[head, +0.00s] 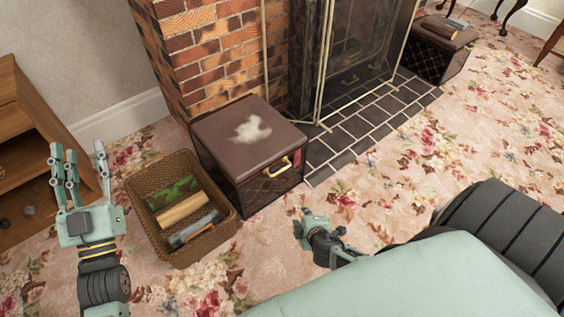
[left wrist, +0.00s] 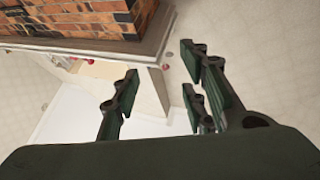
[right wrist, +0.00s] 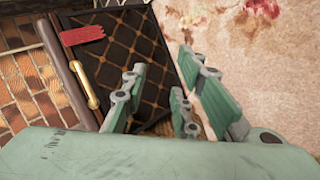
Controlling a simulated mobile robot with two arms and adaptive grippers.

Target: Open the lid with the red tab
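A dark box (head: 262,195) with a lattice pattern stands on the carpet by the brick fireplace. Its brown lid (head: 230,122) lies closed on top, with a whitish patch on it. The red tab (head: 297,158) hangs at the lid's front edge beside a brass handle (head: 278,169). The right wrist view shows the red tab (right wrist: 82,35), the handle (right wrist: 84,84) and the lattice side (right wrist: 130,45). My right gripper (head: 303,222) is open and empty, low in front of the box, apart from it. My left gripper (head: 78,160) is open and empty, raised at the left.
A wicker basket (head: 226,228) with a green object and log-like pieces stands left of the box. A wooden cabinet (head: 25,150) is at far left. A second lattice box (head: 432,60) with items on top stands beyond the hearth. Carpet on the right is clear.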

